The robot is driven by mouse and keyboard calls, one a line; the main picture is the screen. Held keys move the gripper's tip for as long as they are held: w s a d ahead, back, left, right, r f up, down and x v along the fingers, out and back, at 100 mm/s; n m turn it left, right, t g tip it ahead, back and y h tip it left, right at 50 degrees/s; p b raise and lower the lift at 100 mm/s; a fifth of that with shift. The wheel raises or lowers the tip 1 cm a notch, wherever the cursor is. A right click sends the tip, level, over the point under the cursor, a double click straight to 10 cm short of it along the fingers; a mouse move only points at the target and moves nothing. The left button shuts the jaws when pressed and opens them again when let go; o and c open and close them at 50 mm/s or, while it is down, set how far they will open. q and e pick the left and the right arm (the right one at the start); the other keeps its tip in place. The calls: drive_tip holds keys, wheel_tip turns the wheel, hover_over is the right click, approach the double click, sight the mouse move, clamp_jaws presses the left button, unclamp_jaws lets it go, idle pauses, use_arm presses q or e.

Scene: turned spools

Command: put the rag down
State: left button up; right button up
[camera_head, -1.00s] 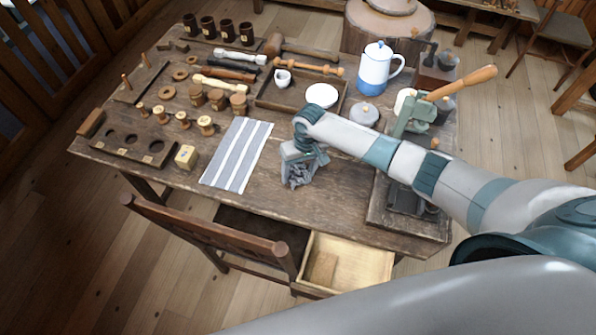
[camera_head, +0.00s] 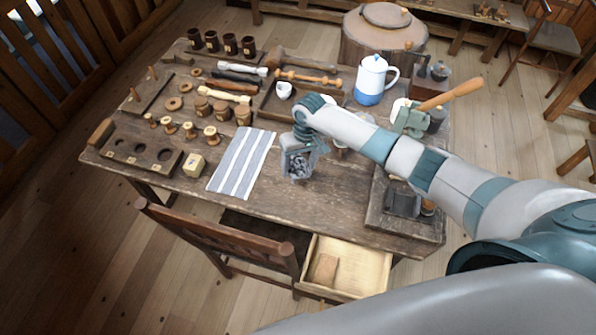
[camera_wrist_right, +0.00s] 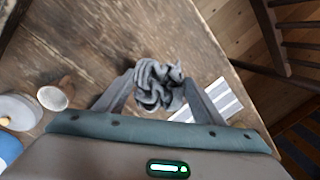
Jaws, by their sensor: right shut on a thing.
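The rag is a crumpled grey cloth (camera_head: 298,164), also seen in the right wrist view (camera_wrist_right: 157,84) between the two fingers. My right gripper (camera_head: 299,168) is shut on the rag over the front middle of the wooden table (camera_head: 330,200), just right of the striped cloth. In the right wrist view the fingers (camera_wrist_right: 158,92) press the rag from both sides. I cannot tell whether the rag touches the table. My left gripper is not in view.
The striped grey and white cloth (camera_head: 242,162) lies flat left of the gripper. A wooden block with holes (camera_head: 135,153) and spools (camera_head: 190,130) stand further left. An open drawer (camera_head: 345,268) sticks out at the front. Bare table lies in front of the gripper.

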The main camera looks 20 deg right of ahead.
sight(292, 166)
drive_tip(key=shift+r, duration=0.1)
drive_tip(key=shift+w, duration=0.15)
drive_tip(key=shift+w+a+r+b, duration=0.1)
drive_tip(key=shift+r+b, duration=0.25)
drive_tip(key=shift+b, duration=0.15)
drive_tip(key=r+b, duration=0.2)
drive_tip(key=a+r+b, duration=0.1)
drive_tip(key=r, duration=0.1)
drive_tip(key=shift+w+a+r+b, duration=0.1)
drive_tip(key=shift+b, duration=0.3)
drive_tip(key=shift+m, duration=0.3)
drive_tip(key=r+b, duration=0.1)
drive_tip(key=s+r+b, duration=0.2)
drive_tip(key=shift+s+a+r, duration=0.1)
drive_tip(key=shift+a+r, duration=0.25)
drive_tip(key=s+d+r+b, duration=0.1)
drive_tip(key=s+r+b, duration=0.2)
drive_tip(key=s, duration=0.3)
drive_tip(key=s+d+r+b, duration=0.1)
drive_tip(key=s+r+b, duration=0.2)
drive_tip(key=s+b, duration=0.2)
drive_tip(key=shift+s+d+r, duration=0.15)
drive_tip(key=shift+s+d, duration=0.2)
drive_tip(key=shift+s, duration=0.9)
